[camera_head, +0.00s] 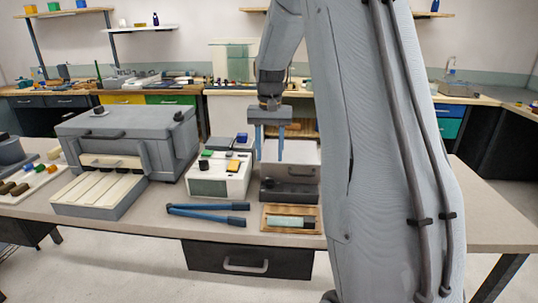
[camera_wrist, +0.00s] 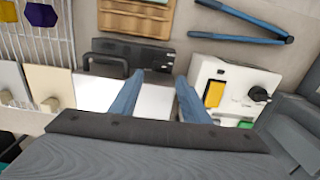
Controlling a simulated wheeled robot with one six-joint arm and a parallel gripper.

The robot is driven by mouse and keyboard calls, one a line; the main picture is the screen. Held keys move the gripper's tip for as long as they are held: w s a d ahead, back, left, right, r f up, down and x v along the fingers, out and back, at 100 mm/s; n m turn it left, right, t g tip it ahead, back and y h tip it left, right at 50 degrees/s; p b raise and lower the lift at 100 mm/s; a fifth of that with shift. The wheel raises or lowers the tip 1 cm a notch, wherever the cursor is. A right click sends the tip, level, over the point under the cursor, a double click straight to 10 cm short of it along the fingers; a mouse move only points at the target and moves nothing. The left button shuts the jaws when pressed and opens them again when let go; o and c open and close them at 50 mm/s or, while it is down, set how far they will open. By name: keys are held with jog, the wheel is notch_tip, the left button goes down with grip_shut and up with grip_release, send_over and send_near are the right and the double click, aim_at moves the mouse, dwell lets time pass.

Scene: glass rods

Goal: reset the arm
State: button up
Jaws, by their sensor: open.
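My gripper (camera_head: 270,158) hangs from my grey arm above the bench in the head view, fingers pointing down. Its two blue fingers are apart with nothing between them. In the wrist view my gripper (camera_wrist: 160,76) is over a white-topped grey box. That grey box (camera_head: 290,188) has a dark front with a handle and stands just below and behind the fingers in the head view. The fingers look clear of it. My upper arm covers much of the right of the head view and hides part of the bench.
A wooden tray (camera_head: 267,226) holding a pale green piece lies at the front edge. Blue tongs (camera_head: 208,210) lie to its left. A white control box (camera_head: 220,172) and a large grey furnace (camera_head: 130,140) stand further left. A rack (camera_wrist: 75,20) shows in the wrist view.

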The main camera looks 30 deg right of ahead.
jog(key=s+a+f+n, duration=0.3)
jog(key=s+a, duration=0.6)
jog(key=s, duration=0.3)
jog(key=s+a+f+n+t, duration=0.1)
jog(key=s+a+f+n, duration=0.2)
jog(key=s+a, duration=0.6)
jog(key=s+f, duration=0.1)
jog(key=s, duration=0.2)
jog(key=shift+a+f+n, duration=0.25)
jog(key=shift+n, duration=0.05)
